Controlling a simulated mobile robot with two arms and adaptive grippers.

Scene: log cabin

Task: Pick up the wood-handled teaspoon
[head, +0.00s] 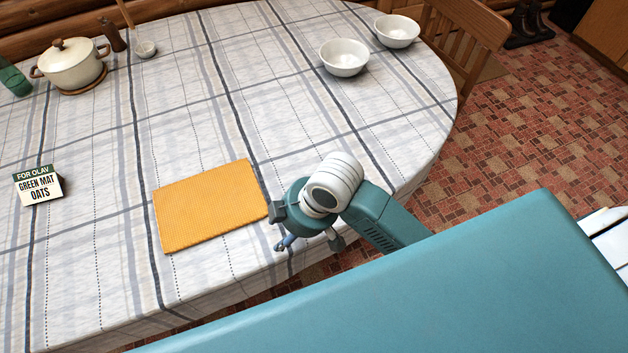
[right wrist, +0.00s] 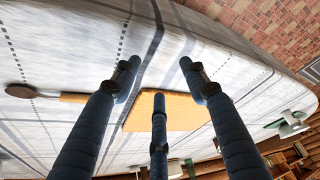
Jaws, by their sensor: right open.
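In the right wrist view, the wood-handled teaspoon (right wrist: 50,96) lies on the cloth at the left, with a dark brown bowl end and a lighter tan handle. The handle's end runs up to my left-hand finger in that view. I cannot make out the teaspoon in the head view. My right gripper (head: 297,243) is over the table's near edge, just right of the yellow mat. Its three blue fingers are spread and empty in the right wrist view (right wrist: 158,76), with the teaspoon off to their left side. My left gripper is not in view.
A yellow mat (head: 208,207) lies on the checked tablecloth (head: 190,110). An oats card (head: 39,186) stands at left. A lidded pot (head: 72,65) on a trivet and a small cup (head: 145,48) are farther back. Two white bowls (head: 344,58) (head: 397,31) stand at the far right, near a wooden chair (head: 465,30).

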